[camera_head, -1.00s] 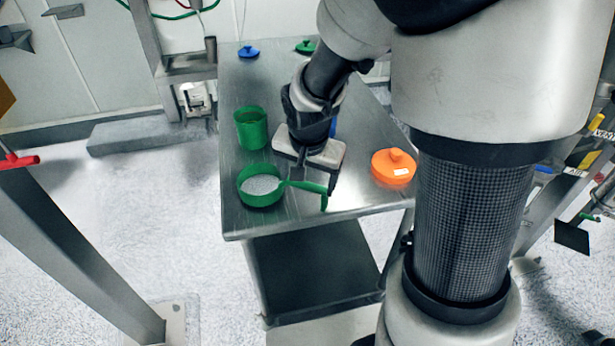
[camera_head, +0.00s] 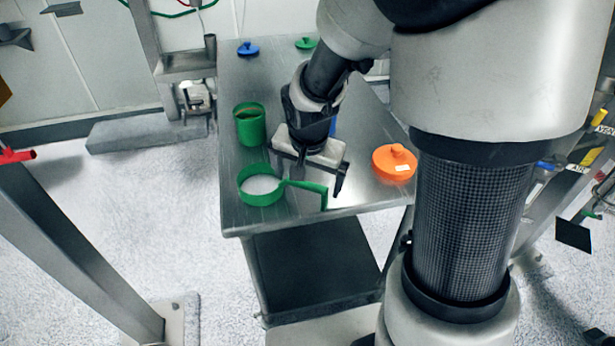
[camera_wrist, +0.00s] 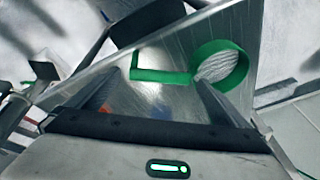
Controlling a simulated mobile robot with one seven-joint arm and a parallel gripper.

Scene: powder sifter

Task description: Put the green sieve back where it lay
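The green sieve (camera_head: 263,198) sits on the steel table (camera_head: 233,215) near its front left corner. Its round mesh faces up, and its handle runs right to a bent end. In the wrist view the sieve (camera_wrist: 237,66) has its ring at the upper right and its handle at the centre. My gripper (camera_head: 317,184) is over the handle with its fingers spread wide. In the wrist view my gripper (camera_wrist: 158,82) is open and empty, with the handle lying between and beyond the fingers. I see no finger touching the handle.
A green container (camera_head: 250,126) stands behind the sieve. An orange lid (camera_head: 394,163) with a knob lies to the right of my gripper. A blue lid (camera_head: 248,49) and a green lid (camera_head: 306,44) lie at the table's far end. A blue thing is mostly hidden behind my gripper.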

